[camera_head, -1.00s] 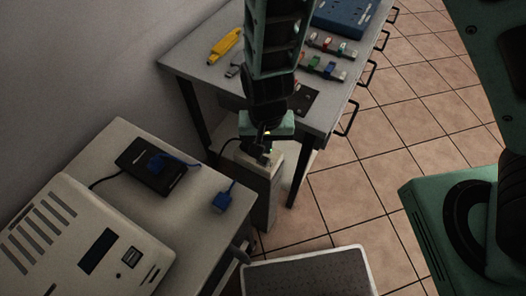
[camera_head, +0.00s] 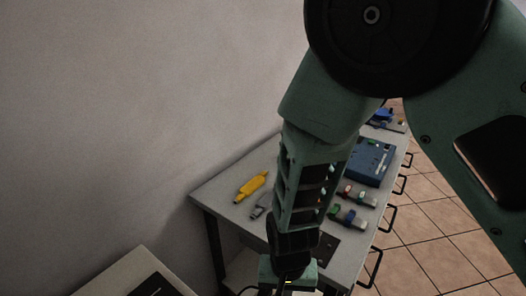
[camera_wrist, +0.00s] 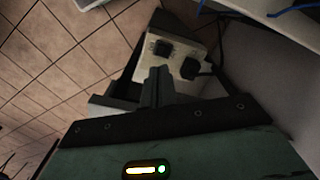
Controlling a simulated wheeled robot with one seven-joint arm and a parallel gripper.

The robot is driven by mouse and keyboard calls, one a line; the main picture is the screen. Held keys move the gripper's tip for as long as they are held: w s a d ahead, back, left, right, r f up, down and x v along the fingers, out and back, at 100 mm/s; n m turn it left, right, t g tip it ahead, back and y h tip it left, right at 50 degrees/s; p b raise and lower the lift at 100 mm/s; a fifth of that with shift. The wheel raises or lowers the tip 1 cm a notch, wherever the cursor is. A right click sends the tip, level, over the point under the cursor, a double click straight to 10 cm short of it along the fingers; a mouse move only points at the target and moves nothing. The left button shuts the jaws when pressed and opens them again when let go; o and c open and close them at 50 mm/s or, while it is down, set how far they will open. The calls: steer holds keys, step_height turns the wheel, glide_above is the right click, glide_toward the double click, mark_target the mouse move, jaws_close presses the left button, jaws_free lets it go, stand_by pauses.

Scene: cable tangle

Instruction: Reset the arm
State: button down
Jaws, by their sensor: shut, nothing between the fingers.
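My arm hangs down through the middle of the head view, and my gripper (camera_head: 287,288) is at the bottom edge, partly cut off. In the wrist view the fingers of my gripper (camera_wrist: 157,80) are together with nothing between them. Beyond them is a pale box (camera_wrist: 196,48) with two black plugs or sockets on its face; I cannot tell whether the fingers touch it. A dark cable (camera_wrist: 221,45) runs up at its right.
A grey workbench (camera_head: 223,190) stands by the wall, with a yellow tool (camera_head: 251,187), a blue case (camera_head: 371,161) and small coloured clamps on it. A pale table (camera_head: 125,270) with a black device is at lower left. Tiled floor (camera_head: 430,225) is open at right.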

steer(key=s+d+r+n+g+y, duration=0.15)
steer(key=s+r+n, duration=0.3)
steer(key=r, duration=0.95)
steer(key=s+d+r+n+t, duration=0.1)
steer(key=s+d+r+n, duration=0.4)
steer(key=r, duration=0.3)
steer(key=shift+s+d+h, duration=0.45)
steer(key=shift+s+d, duration=0.4)
steer(key=shift+d, duration=0.05)
steer(key=shift+f+t, duration=0.1)
steer(key=shift+t, duration=0.15)
